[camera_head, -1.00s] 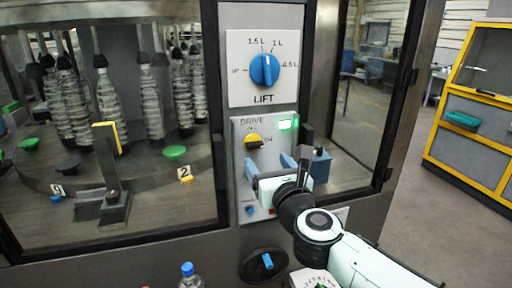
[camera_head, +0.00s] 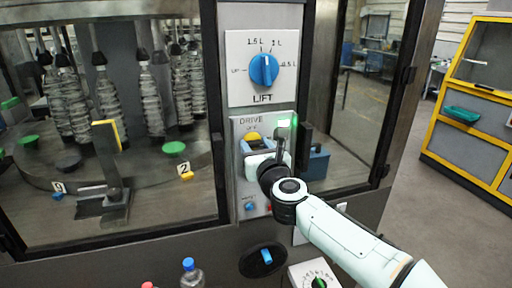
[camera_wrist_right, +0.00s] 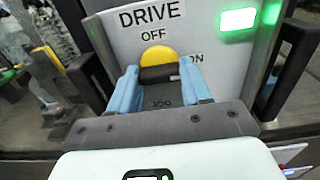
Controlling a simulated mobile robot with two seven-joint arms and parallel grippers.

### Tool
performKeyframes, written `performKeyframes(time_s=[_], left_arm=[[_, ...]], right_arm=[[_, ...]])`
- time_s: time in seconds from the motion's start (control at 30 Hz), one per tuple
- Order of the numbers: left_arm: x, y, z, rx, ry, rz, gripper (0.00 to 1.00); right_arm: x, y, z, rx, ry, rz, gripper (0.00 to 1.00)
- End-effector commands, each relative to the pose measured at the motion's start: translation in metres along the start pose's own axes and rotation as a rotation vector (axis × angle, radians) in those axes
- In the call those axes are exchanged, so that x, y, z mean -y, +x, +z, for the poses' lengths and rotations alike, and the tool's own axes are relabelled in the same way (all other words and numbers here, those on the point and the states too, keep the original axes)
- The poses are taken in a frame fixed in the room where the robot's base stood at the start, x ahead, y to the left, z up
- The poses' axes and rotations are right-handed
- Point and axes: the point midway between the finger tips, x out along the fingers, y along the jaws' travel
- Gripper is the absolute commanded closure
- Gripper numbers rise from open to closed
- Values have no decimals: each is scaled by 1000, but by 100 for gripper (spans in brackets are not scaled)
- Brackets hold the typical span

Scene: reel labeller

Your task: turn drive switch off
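The drive switch (camera_head: 253,136) is a round yellow knob with a dark handle bar, on the grey panel under the DRIVE label. In the right wrist view the switch (camera_wrist_right: 158,60) has OFF above it, ON to its right and JOG below; its dark bar lies roughly level, toward ON. My right gripper (camera_head: 257,147) is in front of the switch. Its blue fingers (camera_wrist_right: 158,80) are apart, one on each side of the knob; I cannot tell whether they touch it. The gripper hides the knob's lower part. My left gripper is not in view.
A green lamp (camera_head: 286,121) glows beside the switch. The blue LIFT dial (camera_head: 264,69) is above. A small blue knob (camera_head: 249,206) and a black-and-blue switch (camera_head: 264,259) are below. Bottles (camera_head: 190,272) stand at the bottom. Glass doors flank the panel.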

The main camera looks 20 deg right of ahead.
Motion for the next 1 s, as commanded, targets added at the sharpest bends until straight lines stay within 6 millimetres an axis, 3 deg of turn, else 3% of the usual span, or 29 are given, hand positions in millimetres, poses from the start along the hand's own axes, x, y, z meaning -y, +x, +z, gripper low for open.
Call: performKeyframes(time_s=[0.47, 1.0], left_arm=[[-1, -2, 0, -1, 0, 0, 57], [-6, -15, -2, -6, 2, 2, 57]], right_arm=[[0, 0, 0, 0, -78, 0, 82], [0, 0, 1, 0, -538, 1, 82]])
